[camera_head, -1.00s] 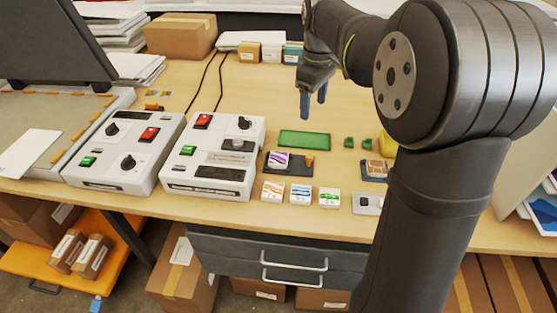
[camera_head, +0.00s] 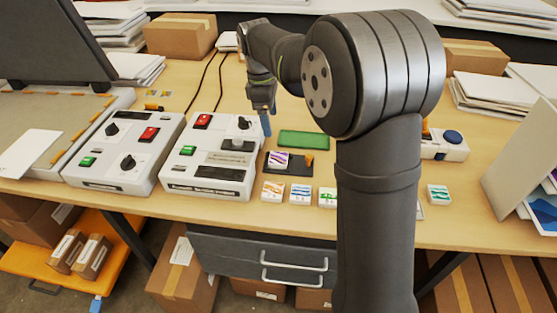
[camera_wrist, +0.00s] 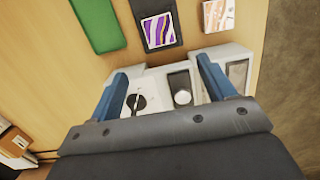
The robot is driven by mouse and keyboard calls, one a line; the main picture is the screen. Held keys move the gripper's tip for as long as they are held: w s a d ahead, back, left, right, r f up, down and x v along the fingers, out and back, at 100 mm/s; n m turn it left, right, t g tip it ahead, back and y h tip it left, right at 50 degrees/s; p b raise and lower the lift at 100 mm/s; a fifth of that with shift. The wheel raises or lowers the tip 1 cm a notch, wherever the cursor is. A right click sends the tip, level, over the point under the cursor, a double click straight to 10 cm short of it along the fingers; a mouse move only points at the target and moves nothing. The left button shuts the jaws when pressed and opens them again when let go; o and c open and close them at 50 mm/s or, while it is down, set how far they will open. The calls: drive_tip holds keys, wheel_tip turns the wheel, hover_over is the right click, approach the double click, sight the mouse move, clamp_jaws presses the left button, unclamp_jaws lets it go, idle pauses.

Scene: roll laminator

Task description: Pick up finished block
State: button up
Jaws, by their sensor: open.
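A block with a purple-and-white striped top (camera_head: 278,159) lies on the left part of a dark tray (camera_head: 299,171), with a small orange piece (camera_head: 309,158) at the tray's right side. The striped block also shows in the wrist view (camera_wrist: 158,30), ahead of the fingers. My gripper (camera_head: 265,122) is open and empty, above the table beside the right-hand laminator and behind the dark tray. In the wrist view my gripper (camera_wrist: 167,88) has its two blue fingers wide apart, with the laminator below and between them.
Two white laminators (camera_head: 125,150) (camera_head: 214,155) stand left of the tray. A green mat (camera_head: 304,140) lies behind it. Blocks with orange (camera_head: 272,191), blue (camera_head: 300,193) and green (camera_head: 328,196) tops line the front. My arm hides table area to the right.

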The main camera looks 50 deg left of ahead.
hover_over(278, 158)
drive_tip(key=f, duration=0.8)
drive_tip(key=shift+s+a+f, duration=0.2)
drive_tip(key=shift+s+a, duration=0.2)
drive_tip(key=shift+w+d+f, duration=0.15)
drive_tip(key=shift+f, duration=0.7)
drive_tip(key=shift+w+d+f, duration=0.1)
drive_tip(key=shift+f, duration=0.8)
drive_tip(key=shift+w+d+f, duration=0.15)
drive_tip(key=shift+f, duration=0.7)
drive_tip(key=c, duration=1.1)
drive_tip(key=shift+o, duration=0.2)
drive_tip(key=shift+r, duration=0.1)
